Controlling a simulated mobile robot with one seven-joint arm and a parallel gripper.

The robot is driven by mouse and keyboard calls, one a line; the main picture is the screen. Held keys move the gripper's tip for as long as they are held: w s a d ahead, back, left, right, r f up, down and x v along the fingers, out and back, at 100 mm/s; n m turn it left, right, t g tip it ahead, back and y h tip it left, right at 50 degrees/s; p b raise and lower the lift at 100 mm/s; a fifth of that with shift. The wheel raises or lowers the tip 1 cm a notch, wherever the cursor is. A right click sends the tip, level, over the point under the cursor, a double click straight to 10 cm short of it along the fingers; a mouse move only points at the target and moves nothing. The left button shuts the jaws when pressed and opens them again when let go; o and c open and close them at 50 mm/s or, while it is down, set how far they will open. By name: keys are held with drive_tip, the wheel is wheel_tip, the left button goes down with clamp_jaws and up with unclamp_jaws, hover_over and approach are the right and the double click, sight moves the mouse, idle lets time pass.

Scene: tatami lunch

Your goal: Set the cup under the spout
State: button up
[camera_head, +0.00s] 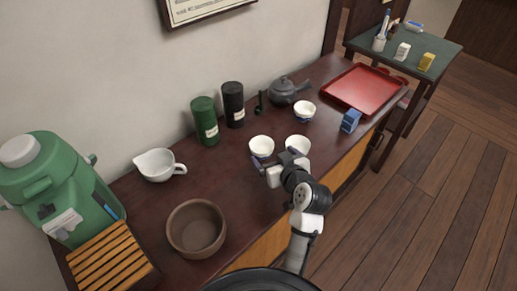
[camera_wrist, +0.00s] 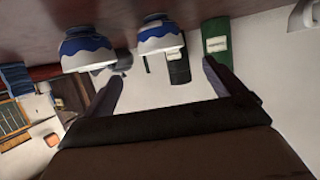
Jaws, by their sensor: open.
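A green dispenser jug (camera_head: 50,185) with a pale lid stands at the far left of the counter in the head view; I cannot make out its spout clearly. Two white cups with blue bands stand close together mid-counter, a left cup (camera_head: 262,146) and a right cup (camera_head: 298,143). A third cup (camera_head: 304,110) stands behind them. My gripper (camera_head: 274,158) is open and empty, just in front of the two near cups. The wrist view is upside down: the left cup (camera_wrist: 160,38) appears between and beyond my open fingers (camera_wrist: 160,85), the right cup (camera_wrist: 87,48) outside them.
A slatted wooden stand (camera_head: 110,258) sits before the jug. A brown bowl (camera_head: 196,229) and white pitcher (camera_head: 158,165) lie between jug and cups. Green (camera_head: 205,121) and black (camera_head: 233,104) canisters, a dark teapot (camera_head: 287,91) and a red tray (camera_head: 364,89) are along the back and right.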

sight(258, 140)
drive_tip(key=p+x, duration=0.2)
drive_tip(key=x, duration=0.8)
drive_tip(key=shift+s+a, duration=0.1)
drive_tip(key=c, duration=1.2)
